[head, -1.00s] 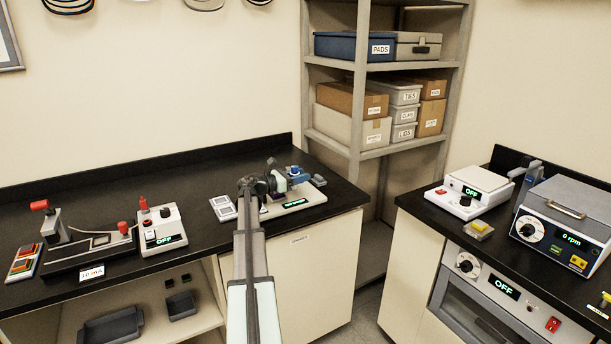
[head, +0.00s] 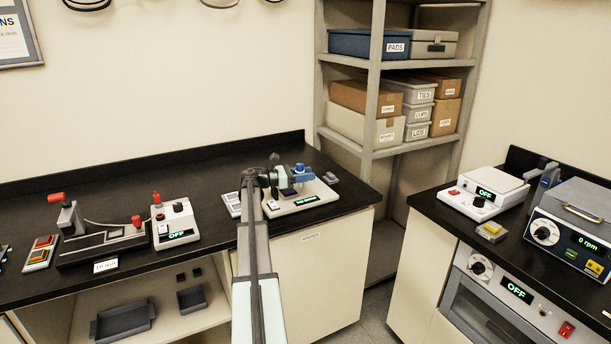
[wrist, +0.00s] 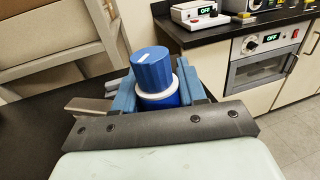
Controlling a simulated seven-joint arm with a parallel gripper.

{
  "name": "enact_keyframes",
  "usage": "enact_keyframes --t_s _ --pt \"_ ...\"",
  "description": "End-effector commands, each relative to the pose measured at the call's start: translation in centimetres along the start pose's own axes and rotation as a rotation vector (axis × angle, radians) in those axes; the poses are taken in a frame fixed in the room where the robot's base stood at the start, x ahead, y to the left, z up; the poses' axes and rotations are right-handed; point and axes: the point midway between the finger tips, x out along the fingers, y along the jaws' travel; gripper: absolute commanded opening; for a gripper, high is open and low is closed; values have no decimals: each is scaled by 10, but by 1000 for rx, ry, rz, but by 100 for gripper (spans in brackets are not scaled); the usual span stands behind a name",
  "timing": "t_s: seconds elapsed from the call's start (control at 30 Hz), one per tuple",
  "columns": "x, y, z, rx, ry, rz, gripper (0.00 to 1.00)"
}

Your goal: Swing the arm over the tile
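The profiler (head: 312,195) is a pale unit with a lit green display on the left black bench. A dark purplish square, perhaps the tile, lies on it (head: 288,191); its details are too small to tell. A blue knob (head: 299,169) stands at the unit's back. My gripper (head: 275,179) is at the unit's left side, partly hiding it. In the wrist view, my gripper's blue fingers (wrist: 158,90) stand on both sides of a blue-capped upright cylinder (wrist: 152,70) with a white ring. I cannot tell whether they touch it. The stylus is not distinguishable.
A white control box (head: 175,225) and a red-handled switch (head: 66,215) stand further left. Open black bench lies behind the unit. A grey shelf (head: 371,100) rises beyond.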

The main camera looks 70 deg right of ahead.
Motion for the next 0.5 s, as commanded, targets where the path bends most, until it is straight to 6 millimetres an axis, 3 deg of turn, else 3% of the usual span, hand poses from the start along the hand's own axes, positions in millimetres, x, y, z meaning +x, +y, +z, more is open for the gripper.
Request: enact_keyframes --t_s 0.2,0.5 --pt "0 0 0 0 0 0 61" --pt "0 0 4 1 1 1 61"
